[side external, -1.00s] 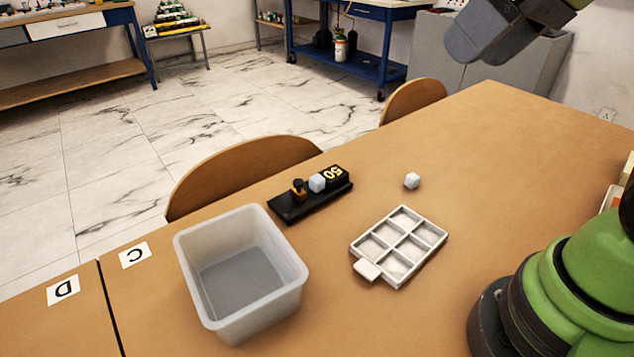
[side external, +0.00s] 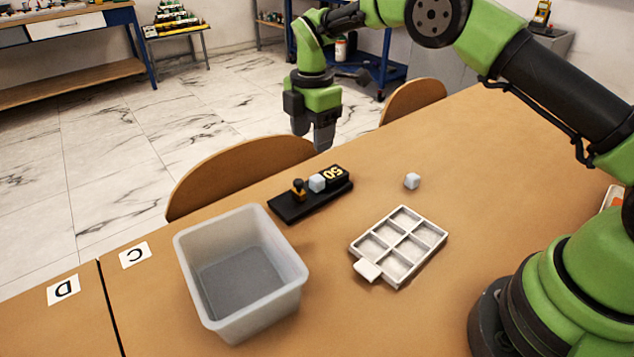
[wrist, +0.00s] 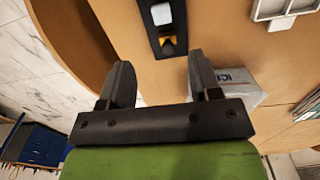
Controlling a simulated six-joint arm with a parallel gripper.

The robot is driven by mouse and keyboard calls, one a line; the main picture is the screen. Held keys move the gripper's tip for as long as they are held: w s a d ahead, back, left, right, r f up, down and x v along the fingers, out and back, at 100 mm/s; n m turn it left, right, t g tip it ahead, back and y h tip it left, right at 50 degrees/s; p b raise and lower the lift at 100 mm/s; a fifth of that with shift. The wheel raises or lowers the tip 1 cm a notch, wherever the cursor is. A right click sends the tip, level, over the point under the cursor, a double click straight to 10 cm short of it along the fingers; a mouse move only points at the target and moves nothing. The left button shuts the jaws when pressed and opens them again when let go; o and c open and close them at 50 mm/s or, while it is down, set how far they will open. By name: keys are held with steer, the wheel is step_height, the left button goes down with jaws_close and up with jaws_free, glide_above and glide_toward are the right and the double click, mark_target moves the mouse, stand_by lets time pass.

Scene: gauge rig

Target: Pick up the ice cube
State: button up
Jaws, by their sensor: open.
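One pale ice cube (side external: 317,183) sits on the black gauge rig (side external: 291,209), between a dark post with an orange-brown part and a block marked 50. A second pale cube (side external: 412,180) lies on the bare table to the right. My gripper (side external: 312,146) is open and empty, pointing down above and behind the rig in the side view. In the wrist view my gripper's fingers (wrist: 160,60) are spread apart, with the rig (wrist: 153,40) ahead of them and a pale cube (wrist: 161,14) on it near the top edge.
A translucent bin (side external: 185,255) stands left of the rig; its ICE label shows in the wrist view (wrist: 232,75). A white six-compartment tray (side external: 366,269) lies to the right. Cards C (side external: 134,255) and D (side external: 64,289) lie at left. Chair backs line the far edge.

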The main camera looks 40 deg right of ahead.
glide_above(312, 180)
steer(key=f, duration=0.5)
steer(key=shift+w+d+f, duration=0.15)
steer(key=shift+w+f, duration=0.05)
steer(key=f, duration=0.5)
steer(key=shift+s+f, duration=0.15)
steer(key=shift+s, duration=0.1)
steer(key=c, duration=1.1)
steer(key=shift+o, duration=0.2)
